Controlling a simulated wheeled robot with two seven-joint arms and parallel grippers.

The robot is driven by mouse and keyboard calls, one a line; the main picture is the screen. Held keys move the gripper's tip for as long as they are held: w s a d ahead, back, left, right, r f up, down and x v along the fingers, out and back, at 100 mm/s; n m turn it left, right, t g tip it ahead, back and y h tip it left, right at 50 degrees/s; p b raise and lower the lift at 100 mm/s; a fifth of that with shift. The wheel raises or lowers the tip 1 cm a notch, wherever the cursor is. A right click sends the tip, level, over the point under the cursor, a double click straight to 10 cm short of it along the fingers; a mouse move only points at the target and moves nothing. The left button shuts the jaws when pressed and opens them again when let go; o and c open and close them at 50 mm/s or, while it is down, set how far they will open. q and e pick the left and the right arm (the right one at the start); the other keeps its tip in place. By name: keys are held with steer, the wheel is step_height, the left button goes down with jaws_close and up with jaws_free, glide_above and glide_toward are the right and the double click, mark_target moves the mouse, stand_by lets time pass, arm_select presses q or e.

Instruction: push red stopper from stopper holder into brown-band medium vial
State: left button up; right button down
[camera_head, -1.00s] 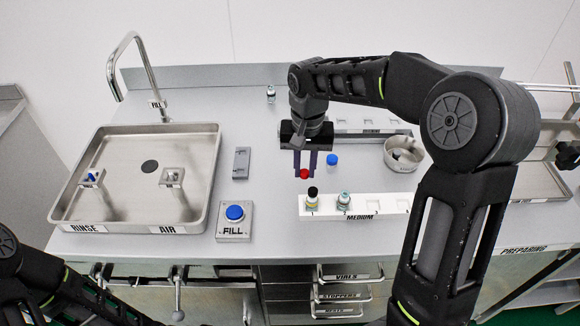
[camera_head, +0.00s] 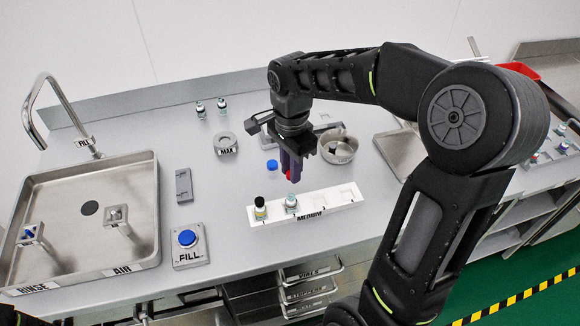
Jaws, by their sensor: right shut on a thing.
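My right gripper (camera_head: 291,172) points down above the medium rack (camera_head: 335,197). It is shut on the red stopper (camera_head: 290,174), of which only a little red shows between the dark fingers. Two medium vials stand upright in the rack's left slots. One vial has a black top (camera_head: 260,208). The other, a pale-topped vial (camera_head: 291,203), stands just below the gripper in the picture, apart from it. The band colours are too small to read surely. The stopper holder cannot be made out.
A blue stopper (camera_head: 272,165) stands left of the gripper. A round metal dish (camera_head: 338,146) is behind it to the right. A grey ring marked MAX (camera_head: 225,144) and small vials (camera_head: 211,107) are further back. The blue FILL button (camera_head: 187,238) and the sink tray (camera_head: 148,205) are at the left.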

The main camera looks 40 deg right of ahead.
steer(key=shift+f, duration=0.15)
steer(key=shift+f+b, duration=2.4)
steer(key=shift+f, duration=0.65)
steer(key=shift+r+p, duration=0.3)
steer(key=shift+r, duration=0.15)
steer(key=shift+f+b, duration=0.75)
steer(key=shift+f, duration=0.15)
steer(key=c, duration=1.2)
jaws_free()
